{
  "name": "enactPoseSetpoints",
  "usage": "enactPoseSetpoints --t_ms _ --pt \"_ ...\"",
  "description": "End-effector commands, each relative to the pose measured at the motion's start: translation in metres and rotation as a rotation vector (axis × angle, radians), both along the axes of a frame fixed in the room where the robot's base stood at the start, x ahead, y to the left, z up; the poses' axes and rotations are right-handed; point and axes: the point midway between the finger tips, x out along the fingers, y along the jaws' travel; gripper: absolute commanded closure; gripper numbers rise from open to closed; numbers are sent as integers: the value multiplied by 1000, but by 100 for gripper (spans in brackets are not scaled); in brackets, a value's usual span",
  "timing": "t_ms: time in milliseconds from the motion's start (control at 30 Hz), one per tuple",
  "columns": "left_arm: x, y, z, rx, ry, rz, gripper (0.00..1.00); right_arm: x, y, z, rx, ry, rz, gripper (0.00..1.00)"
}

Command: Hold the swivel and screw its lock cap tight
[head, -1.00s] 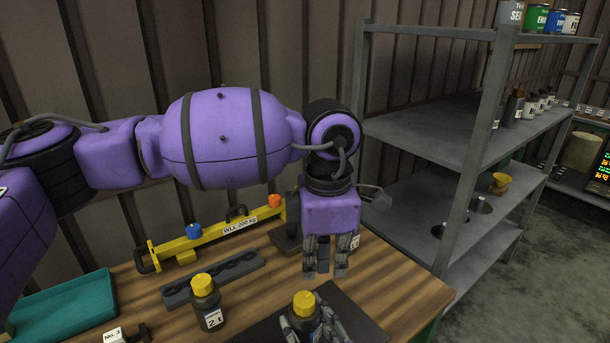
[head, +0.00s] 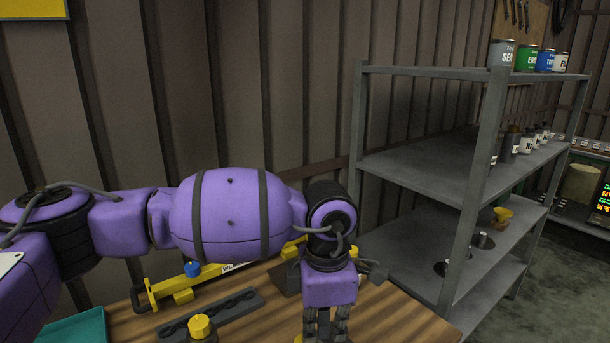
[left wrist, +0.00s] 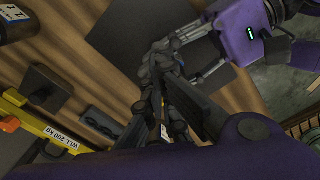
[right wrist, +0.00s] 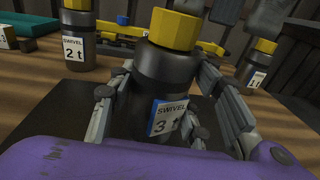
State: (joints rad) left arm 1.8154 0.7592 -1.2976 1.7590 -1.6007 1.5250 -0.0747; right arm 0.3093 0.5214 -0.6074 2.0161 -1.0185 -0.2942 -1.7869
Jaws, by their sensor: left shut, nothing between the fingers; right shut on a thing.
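The swivel (right wrist: 165,82) stands upright in the right wrist view, a dark bottle shape with a "SWIVEL 3 t" tag and a yellow lock cap (right wrist: 174,27) on top. My right gripper (right wrist: 170,110) is shut around its dark body, below the cap. Its grey fingers also show in the left wrist view (left wrist: 190,58). My left gripper (head: 325,328) points down over the bench at the bottom of the head view, shut and empty. The head view cuts off its lower part and leaves out the held swivel. Cap tightness cannot be told.
A second swivel, tagged 2 t (right wrist: 78,46), stands left of the held one; another (right wrist: 258,66) stands to the right. A grey slotted rack (head: 212,315), a yellow lifting beam (head: 160,290) and a teal tray (head: 80,330) lie on the bench. A metal shelf (head: 430,165) stands right.

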Motion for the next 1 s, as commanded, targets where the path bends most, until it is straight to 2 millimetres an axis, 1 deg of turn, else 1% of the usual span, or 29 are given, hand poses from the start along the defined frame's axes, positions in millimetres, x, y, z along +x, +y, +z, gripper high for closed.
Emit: enactPoseSetpoints --t_ms 33,633,1000 --pt "0 3 -11 7 8 3 100 -2 0 -3 -4 0 3 99" --pt "-1 11 -12 10 7 5 100 -3 1 -2 -2 -1 4 99" --pt "-4 12 -12 15 9 6 100 -2 0 -2 0 1 2 99"
